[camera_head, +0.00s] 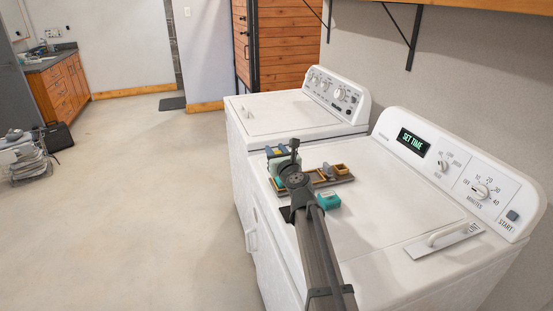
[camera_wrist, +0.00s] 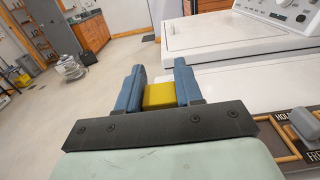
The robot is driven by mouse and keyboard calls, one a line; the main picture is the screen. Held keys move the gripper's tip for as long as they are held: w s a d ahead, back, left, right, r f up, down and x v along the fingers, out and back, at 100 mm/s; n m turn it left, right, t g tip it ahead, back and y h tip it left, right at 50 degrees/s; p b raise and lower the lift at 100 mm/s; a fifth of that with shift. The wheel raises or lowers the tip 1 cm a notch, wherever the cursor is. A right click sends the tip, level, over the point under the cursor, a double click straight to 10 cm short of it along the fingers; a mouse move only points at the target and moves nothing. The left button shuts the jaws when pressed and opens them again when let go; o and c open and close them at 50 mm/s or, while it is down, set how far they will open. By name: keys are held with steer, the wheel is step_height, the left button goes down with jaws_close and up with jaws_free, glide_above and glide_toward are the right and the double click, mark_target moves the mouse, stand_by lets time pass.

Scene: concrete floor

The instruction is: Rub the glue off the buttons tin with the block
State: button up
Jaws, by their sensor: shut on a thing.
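My gripper (camera_wrist: 160,88) is shut on a yellow block (camera_wrist: 160,97), which sits between its two blue fingers in the wrist view. A small teal object (camera_head: 328,201) lies on the machine top, right of my arm and in front of the tray. I cannot tell whether it is the buttons tin, and no buttons label or glue can be made out.
The brown wooden tray (camera_head: 343,179) has compartments with small items, including a grey piece (camera_wrist: 305,124); part of it is behind my arm. The near machine (camera_head: 400,215) has free top surface to the right. A second white machine (camera_head: 290,112) stands beyond it.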

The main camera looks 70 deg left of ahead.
step_height(320, 180, up, 4)
steer(key=shift+f, duration=0.2)
stand_by(0.3)
steer(key=w+d+m+t, duration=0.15)
steer(key=w+d, duration=0.25)
steer(key=w, duration=0.4)
steer(key=w+d+m+t, duration=0.15)
steer(key=w+d, duration=0.25)
steer(key=w, duration=0.5)
steer(key=w+d+f+m+t+h, duration=0.2)
steer(key=w+d+m+t+h, duration=0.55)
steer(key=w+d, duration=2.3)
steer(key=w+d+t, duration=0.2)
steer(key=w+d, duration=0.2)
steer(key=d, duration=0.4)
steer(key=w+d+t, duration=0.2)
steer(key=w+d, duration=0.2)
steer(key=d, duration=0.3)
steer(key=w+d+m+t+h, duration=0.1)
steer(key=d+m+h, duration=0.1)
steer(key=d, duration=1.2)
steer(key=w+d+m+t+h, duration=0.1)
steer(key=d+m+h, duration=0.2)
steer(key=d, duration=1.2)
steer(key=w+d+m+t+h, duration=0.1)
steer(key=d+h, duration=0.4)
steer(key=d, duration=1)
steer(key=shift+w+d+f+m+t, duration=0.15)
steer(key=shift+w+f+m+t, duration=0.2)
steer(key=shift+m, duration=0.3)
